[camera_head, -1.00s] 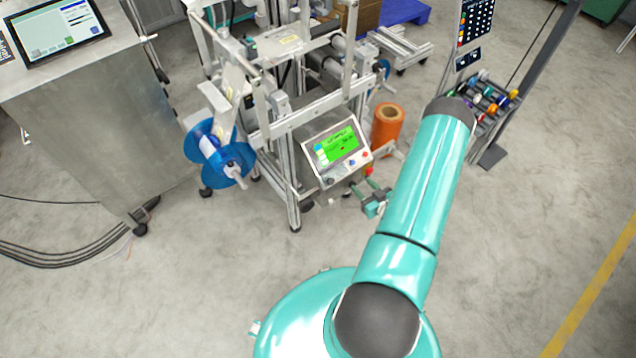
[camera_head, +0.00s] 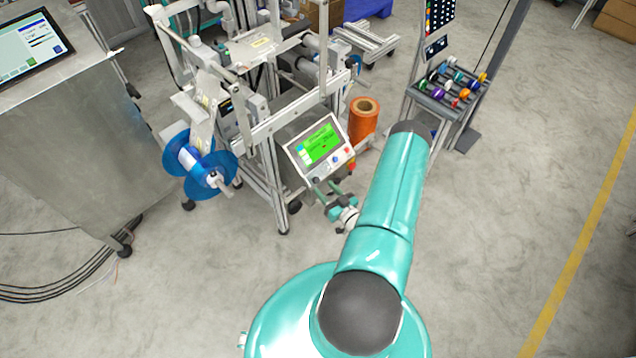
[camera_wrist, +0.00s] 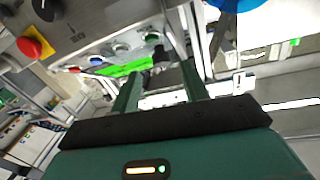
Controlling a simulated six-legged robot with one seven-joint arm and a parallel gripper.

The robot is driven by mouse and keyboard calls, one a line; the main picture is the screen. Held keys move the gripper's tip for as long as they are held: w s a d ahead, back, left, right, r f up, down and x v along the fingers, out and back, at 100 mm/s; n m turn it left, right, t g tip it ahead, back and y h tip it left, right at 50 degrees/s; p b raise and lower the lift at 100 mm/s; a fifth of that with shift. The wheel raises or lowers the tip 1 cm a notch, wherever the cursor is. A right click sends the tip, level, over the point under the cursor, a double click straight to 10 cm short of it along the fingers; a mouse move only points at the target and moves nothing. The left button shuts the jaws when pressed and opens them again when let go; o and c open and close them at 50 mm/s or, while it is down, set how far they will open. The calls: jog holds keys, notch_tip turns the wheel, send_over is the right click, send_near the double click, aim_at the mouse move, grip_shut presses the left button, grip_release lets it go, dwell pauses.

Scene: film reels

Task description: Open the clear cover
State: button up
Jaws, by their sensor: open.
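My gripper (camera_head: 325,187) is open and empty, just below the front of the machine's tilted control panel (camera_head: 302,152) with its green screen. In the wrist view my two green fingers (camera_wrist: 160,82) are spread apart and point toward the machine. The edge of the green screen (camera_wrist: 125,68) shows just beyond them, with a row of buttons above. The clear cover cannot be made out with certainty in either view. The machine's metal frame (camera_head: 262,128) stands behind and left of my gripper.
A red stop button (camera_wrist: 36,42) shows at the upper left of the wrist view. A blue reel (camera_head: 184,160) hangs left of the machine. An orange roll (camera_head: 363,125) and a rack of coloured spools (camera_head: 450,88) stand to the right. The floor in front is clear.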

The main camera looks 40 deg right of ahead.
aim_at(318, 182)
jog(key=w, duration=0.4)
jog(key=shift+w+d, duration=0.15)
jog(key=shift+w, duration=0.05)
grip_shut()
